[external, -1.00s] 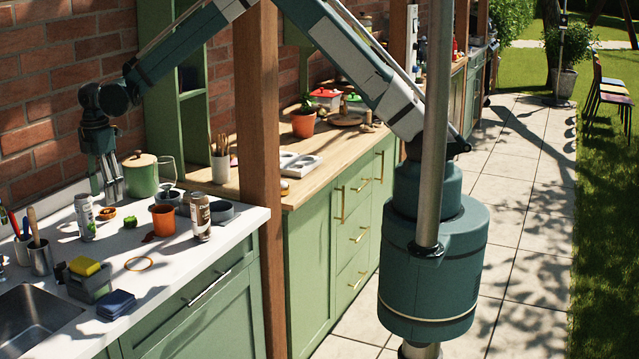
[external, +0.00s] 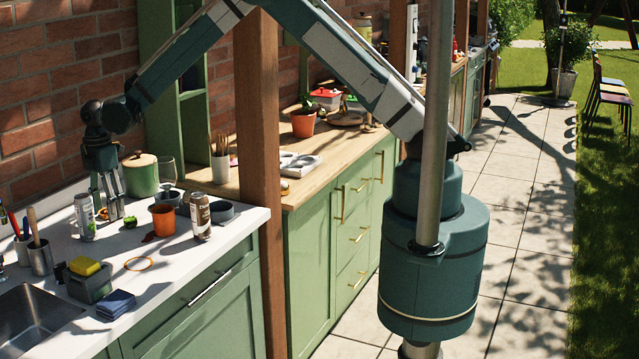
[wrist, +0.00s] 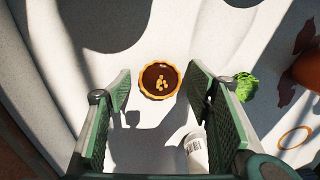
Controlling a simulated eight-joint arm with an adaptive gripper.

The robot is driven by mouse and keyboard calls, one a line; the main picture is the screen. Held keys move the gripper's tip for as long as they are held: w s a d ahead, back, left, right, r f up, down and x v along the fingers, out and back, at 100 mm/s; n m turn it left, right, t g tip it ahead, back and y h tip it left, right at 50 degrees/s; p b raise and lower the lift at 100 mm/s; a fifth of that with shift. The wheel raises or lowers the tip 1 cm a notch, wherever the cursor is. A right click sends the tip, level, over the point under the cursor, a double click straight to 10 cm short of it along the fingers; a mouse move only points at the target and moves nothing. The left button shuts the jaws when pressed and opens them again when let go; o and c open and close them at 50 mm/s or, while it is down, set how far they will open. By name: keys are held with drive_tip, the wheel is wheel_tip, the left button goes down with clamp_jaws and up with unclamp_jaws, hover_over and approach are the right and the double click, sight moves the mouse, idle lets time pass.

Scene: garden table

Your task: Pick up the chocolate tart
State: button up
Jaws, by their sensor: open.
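The chocolate tart (wrist: 160,80) is a small round tart with a golden crust, dark filling and pale pieces on top. In the wrist view it lies on the white counter, centred between the fingertips and just beyond them. My gripper (wrist: 159,88) is open and empty, pointing down with a finger on each side of the tart's line. In the external view my gripper (external: 109,210) is low over the counter, and its fingers hide most or all of the tart. I cannot tell the exact gap between fingertips and tart.
A white can (external: 85,216) stands close beside my gripper, and shows in the wrist view (wrist: 196,152) near the right finger. A green leafy item (wrist: 245,86) lies right of the fingers. An orange cup (external: 163,220), a green canister (external: 140,175) and an orange ring (external: 139,264) are nearby.

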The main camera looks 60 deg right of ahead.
idle(0.4)
drive_tip(key=c, duration=1)
drive_tip(key=shift+r, duration=0.1)
drive_tip(key=shift+r, duration=4.95)
